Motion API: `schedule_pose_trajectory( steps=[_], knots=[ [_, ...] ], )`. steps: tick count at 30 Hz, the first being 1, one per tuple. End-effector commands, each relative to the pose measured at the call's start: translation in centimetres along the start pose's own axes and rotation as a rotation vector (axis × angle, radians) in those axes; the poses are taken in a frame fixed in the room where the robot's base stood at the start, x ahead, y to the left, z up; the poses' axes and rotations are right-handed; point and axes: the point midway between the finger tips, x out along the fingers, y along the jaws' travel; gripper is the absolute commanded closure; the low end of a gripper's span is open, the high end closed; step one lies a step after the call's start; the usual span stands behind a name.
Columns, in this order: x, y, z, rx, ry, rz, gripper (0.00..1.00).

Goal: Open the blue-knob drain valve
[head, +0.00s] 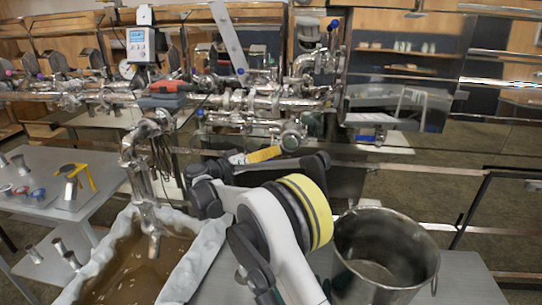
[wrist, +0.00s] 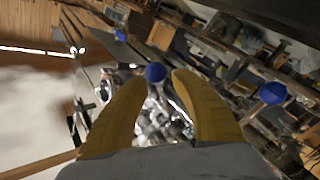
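My gripper's two yellow fingers (wrist: 160,80) are apart in the wrist view, with nothing clasped between them. A round blue knob (wrist: 155,72) shows in the gap at the fingertips; whether it lies between them or beyond is unclear. A second blue knob (wrist: 272,92) is to the right. In the head view, the yellow fingers (head: 265,154) are below the steel pipework, partly hidden by my arm. Blue knobs show there at the upper right pipe (head: 333,24), below the slanted plate (head: 240,71) and on the lower pipe (head: 199,112). I cannot tell which is the drain valve's.
Steel pipes and fittings (head: 265,102) run across the back. A steel bucket (head: 385,250) stands at the right, and a lined tub of brown liquid (head: 130,270) is at the lower left. A grey side table (head: 45,165) holds small metal parts.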

Motion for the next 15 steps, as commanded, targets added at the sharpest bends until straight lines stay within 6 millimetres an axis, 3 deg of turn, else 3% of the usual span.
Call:
schedule_pose_trajectory(
  steps=[5, 6, 9, 15],
  knots=[
    [-0.01, 0.02, -0.04, 0.0, 0.0, 0.0, 0.69],
    [-0.01, 0.01, -0.04, 0.0, 0.0, 0.0, 0.73],
    [-0.02, 0.01, -0.03, 0.0, 0.0, -0.001, 1.0],
    [-0.03, 0.0, -0.03, 0.0, 0.0, 0.0, 1.0]
  ],
)
